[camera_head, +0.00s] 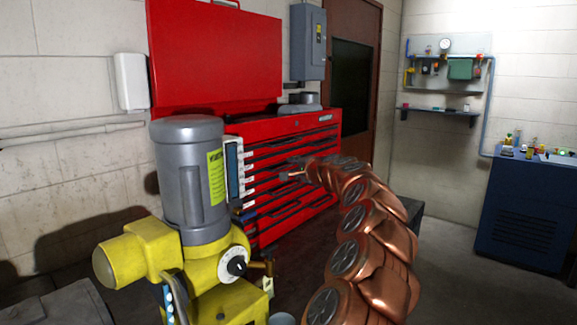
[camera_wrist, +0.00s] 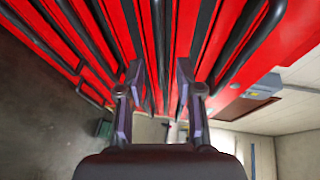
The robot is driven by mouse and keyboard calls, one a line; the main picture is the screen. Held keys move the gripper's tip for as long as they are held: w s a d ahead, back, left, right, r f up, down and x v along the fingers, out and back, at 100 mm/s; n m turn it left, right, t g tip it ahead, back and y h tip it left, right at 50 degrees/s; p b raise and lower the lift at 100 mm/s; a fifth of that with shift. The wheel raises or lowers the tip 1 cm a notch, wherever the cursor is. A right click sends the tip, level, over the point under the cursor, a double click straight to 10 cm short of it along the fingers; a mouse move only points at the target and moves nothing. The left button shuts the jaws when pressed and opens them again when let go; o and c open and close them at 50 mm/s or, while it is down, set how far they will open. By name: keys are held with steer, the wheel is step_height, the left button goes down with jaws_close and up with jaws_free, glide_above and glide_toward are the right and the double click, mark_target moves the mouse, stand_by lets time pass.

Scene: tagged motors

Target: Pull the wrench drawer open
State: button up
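A red tool chest (camera_head: 330,125) with several stacked drawers stands against the wall in the head view. The drawers have dark bar handles and small white labels (camera_head: 248,180) at their left ends; the labels are too small to read, so I cannot tell which is the wrench drawer. All visible drawers look shut. My gripper (camera_head: 292,170) is in front of the drawer fronts at about mid height. In the wrist view my gripper (camera_wrist: 160,68) is open, its two fingers apart and pointing at the red drawer fronts (camera_wrist: 172,25). A dark bar shows between the fingertips; contact is unclear.
A grey and yellow motor (camera_head: 192,185) stands close in front, left of my arm, and hides part of the chest's left side. A blue cabinet (camera_head: 520,215) stands at the right.

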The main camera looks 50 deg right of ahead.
mark_target(289, 166)
steer(key=shift+p+x, duration=0.4)
steer(key=shift+x, duration=1.55)
jaws_close()
